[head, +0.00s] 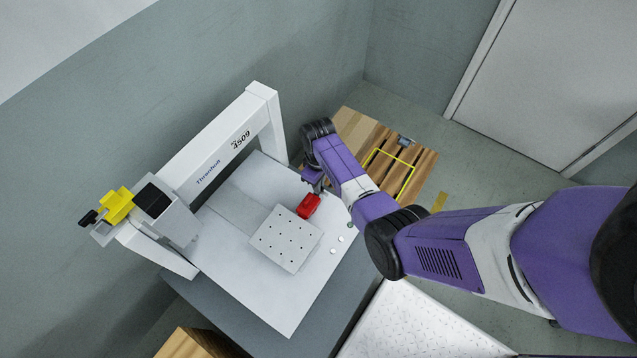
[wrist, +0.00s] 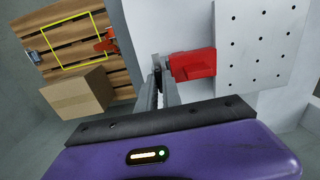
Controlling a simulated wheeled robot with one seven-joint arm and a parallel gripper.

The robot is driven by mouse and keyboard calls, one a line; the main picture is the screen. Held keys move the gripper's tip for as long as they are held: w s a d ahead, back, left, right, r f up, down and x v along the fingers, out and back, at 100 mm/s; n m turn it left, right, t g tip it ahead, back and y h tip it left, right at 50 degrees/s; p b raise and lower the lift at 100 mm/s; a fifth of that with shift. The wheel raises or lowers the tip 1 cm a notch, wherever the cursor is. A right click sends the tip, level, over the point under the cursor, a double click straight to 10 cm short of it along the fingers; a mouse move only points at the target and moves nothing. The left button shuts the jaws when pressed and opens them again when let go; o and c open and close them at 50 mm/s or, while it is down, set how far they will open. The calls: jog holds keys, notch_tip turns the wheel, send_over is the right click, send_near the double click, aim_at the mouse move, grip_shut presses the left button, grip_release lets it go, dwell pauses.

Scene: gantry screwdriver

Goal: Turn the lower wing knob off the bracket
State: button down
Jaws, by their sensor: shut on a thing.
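The red block (head: 308,206), which seems to be the bracket, sits at the right edge of the perforated plate (head: 286,239) on the machine bed. It also shows in the wrist view (wrist: 193,64). My gripper (wrist: 158,72) is at the red block's left side in the wrist view. Its two fingers are close together on a small dark piece, apparently the wing knob (wrist: 156,62), mostly hidden between them. I cannot tell whether the piece still touches the block. In the head view my arm hides most of the gripper.
A white gantry frame (head: 207,156) spans the bed, with a yellow part (head: 117,206) on its left side. A wooden pallet (head: 425,164) with a yellow outline stands behind. In the wrist view, a cardboard box (wrist: 78,92) and an orange-red item (wrist: 107,43) show there.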

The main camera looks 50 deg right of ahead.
jog(key=c, duration=1.5)
grip_release()
jog(key=shift+r, duration=0.1)
notch_tip(320, 180, up, 8)
jog(key=shift+f+p, duration=0.2)
jog(key=shift+p, duration=0.15)
